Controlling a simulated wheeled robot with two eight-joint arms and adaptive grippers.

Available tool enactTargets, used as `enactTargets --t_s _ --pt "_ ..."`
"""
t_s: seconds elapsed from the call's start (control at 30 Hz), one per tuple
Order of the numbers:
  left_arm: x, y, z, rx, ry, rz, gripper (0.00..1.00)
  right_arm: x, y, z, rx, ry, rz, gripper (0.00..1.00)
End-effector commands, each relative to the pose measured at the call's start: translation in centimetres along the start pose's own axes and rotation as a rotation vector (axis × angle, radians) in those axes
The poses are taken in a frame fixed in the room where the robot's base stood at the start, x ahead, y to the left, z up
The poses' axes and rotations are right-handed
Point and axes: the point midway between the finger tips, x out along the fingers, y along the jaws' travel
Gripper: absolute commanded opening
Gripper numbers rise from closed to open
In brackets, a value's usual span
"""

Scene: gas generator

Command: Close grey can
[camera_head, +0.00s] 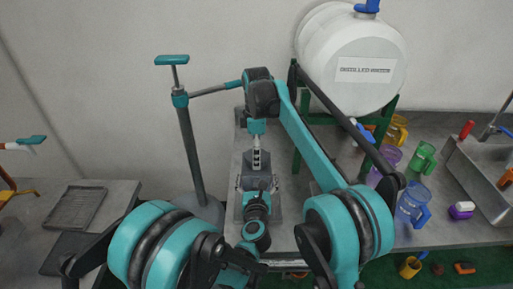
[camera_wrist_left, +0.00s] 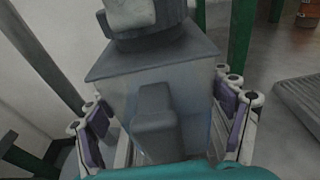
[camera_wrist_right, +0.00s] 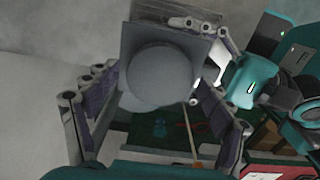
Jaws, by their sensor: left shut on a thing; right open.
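The grey can (camera_wrist_left: 112,95) fills the middle of the left wrist view, with a square body, a sloped shoulder and a grey handle (camera_wrist_left: 155,115) facing me. A darker round neck (camera_wrist_left: 160,35) rises from its top. My left gripper (camera_head: 257,185) is shut on the can, one finger on each side. My right gripper (camera_head: 257,160) is open and points down from above the can. In the right wrist view, a round grey disc (camera_wrist_right: 162,75), seemingly the cap, lies between the right fingers over a square grey surface. I cannot tell whether it is seated.
A white distilled water tank (camera_head: 365,75) stands on a green frame at the back right. Colored jugs (camera_head: 424,157) and a metal sink (camera_head: 485,165) are on the right of the bench. A grey post with a teal top (camera_head: 187,140) stands left of the can.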

Motion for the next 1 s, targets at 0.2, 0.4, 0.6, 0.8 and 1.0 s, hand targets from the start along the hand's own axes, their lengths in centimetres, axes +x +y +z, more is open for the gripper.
enactTargets --t_s 0.2,0.4,0.6,0.8,1.0 --pt "0.01 0.0 0.0 0.0 0.0 0.0 0.01 0.01 0.0 0.0 0.0 0.0 0.0 0.81" --pt "0.01 0.0 0.01 0.0 0.0 0.0 0.01 0.0 0.0 0.0 0.0 0.0 0.0 0.31" --pt "0.01 0.0 0.01 0.0 0.0 0.0 0.01 0.02 0.01 0.0 0.014 0.0 0.0 0.3" --pt "0.01 0.0 0.01 0.0 0.0 0.0 0.01 0.05 0.01 0.0 0.308 0.0 0.0 0.3" --pt "0.01 0.0 0.01 0.0 0.0 0.0 0.01 0.09 0.02 0.0 0.8 0.0 0.0 0.3"
